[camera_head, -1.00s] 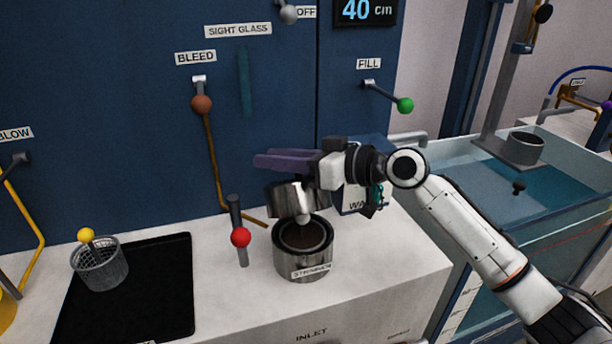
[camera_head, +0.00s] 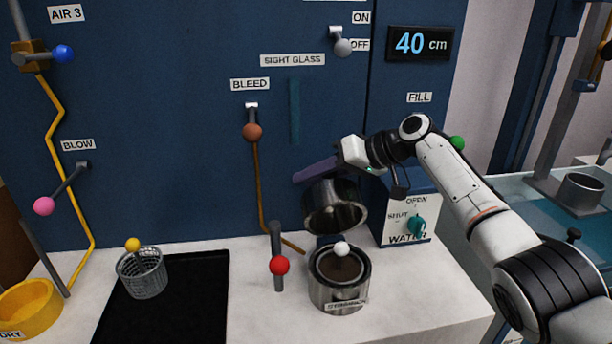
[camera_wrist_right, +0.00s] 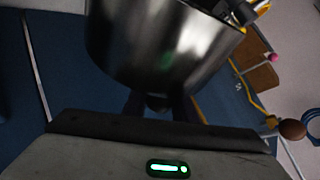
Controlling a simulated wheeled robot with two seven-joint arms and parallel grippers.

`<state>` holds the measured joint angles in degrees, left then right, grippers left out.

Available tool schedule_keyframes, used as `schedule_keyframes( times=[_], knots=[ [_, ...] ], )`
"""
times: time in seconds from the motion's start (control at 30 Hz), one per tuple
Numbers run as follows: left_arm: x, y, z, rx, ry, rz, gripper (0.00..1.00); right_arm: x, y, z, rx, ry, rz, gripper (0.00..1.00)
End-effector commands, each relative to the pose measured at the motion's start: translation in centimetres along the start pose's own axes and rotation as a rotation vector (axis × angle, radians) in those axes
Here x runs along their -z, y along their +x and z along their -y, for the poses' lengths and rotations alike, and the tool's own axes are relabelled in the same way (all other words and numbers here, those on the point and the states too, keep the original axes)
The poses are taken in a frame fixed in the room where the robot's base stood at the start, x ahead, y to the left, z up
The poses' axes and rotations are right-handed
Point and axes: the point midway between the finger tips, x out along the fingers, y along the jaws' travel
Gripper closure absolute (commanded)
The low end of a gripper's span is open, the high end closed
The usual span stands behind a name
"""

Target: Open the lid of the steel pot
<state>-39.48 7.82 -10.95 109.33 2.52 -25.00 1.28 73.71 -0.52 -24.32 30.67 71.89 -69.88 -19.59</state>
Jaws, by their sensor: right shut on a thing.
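The steel pot (camera_head: 322,292) stands on the white counter with a label on its front. Its mouth is uncovered and a dark inside shows. The steel lid (camera_head: 335,222) is a deep cup, tilted up above the pot's back, its hollow side facing me. My right gripper (camera_head: 306,176), with purple fingers, is at the lid's top, shut on it. In the right wrist view the lid (camera_wrist_right: 160,45) fills the upper middle, with a dark small part between the fingers. A white ball (camera_head: 341,248) shows at the pot's back rim. My left gripper is out of view.
A red-knobbed lever (camera_head: 279,265) stands just left of the pot. A water box (camera_head: 392,205) with a teal knob stands behind right. A wire basket (camera_head: 143,278) with a yellow ball is on a black mat (camera_head: 190,310). A blue panel (camera_head: 180,130) closes the back.

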Motion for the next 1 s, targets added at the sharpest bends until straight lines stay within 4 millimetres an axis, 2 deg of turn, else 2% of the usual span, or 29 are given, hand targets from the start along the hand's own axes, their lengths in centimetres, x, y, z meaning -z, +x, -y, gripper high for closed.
schedule_keyframes(
  times=[0.03, 0.7, 0.73, 0.8, 0.83, 1.0],
  knots=[
    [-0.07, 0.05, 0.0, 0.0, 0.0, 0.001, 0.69, -1.43, 0.51, -0.96, -0.009, 0.021, 0.036, 1.0],
    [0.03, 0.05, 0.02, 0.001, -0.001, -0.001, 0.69, -1.59, 0.19, -1.73, -0.016, 0.048, 0.053, 1.0],
    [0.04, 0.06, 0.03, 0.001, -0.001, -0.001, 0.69, -1.58, 0.18, -1.74, -0.016, 0.048, 0.053, 0.72],
    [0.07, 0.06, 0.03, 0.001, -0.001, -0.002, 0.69, -1.52, 0.16, -1.73, -0.016, 0.047, 0.051, 0.6],
    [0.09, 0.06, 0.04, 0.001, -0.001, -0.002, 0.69, -1.49, 0.16, -1.71, -0.016, 0.047, 0.051, 0.58],
    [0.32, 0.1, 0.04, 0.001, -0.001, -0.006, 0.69, -1.23, 0.07, -1.52, -0.013, 0.046, 0.045, 0.58]
  ],
)
